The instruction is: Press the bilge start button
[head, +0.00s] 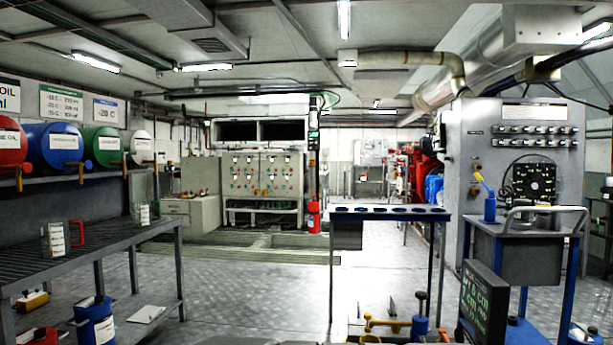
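No label reading bilge start is legible, so I cannot tell which button it is. A pale control cabinet (262,176) at the back left of centre carries several small round buttons or lamps, some red. A grey panel (487,165) on the right has rows of small switches and a dark square face (534,180). Two thin grey tips at the bottom centre look like my gripper (377,308). They stand apart with nothing seen between them, far short of both panels. The rest of my gripper is hidden or out of frame.
A long dark bench (110,243) runs along the left. A narrow table (390,214) with round holes stands ahead right of centre. A blue-legged trolley (520,250) and a dark display (484,304) are at right. Clear floor (240,290) lies left of centre.

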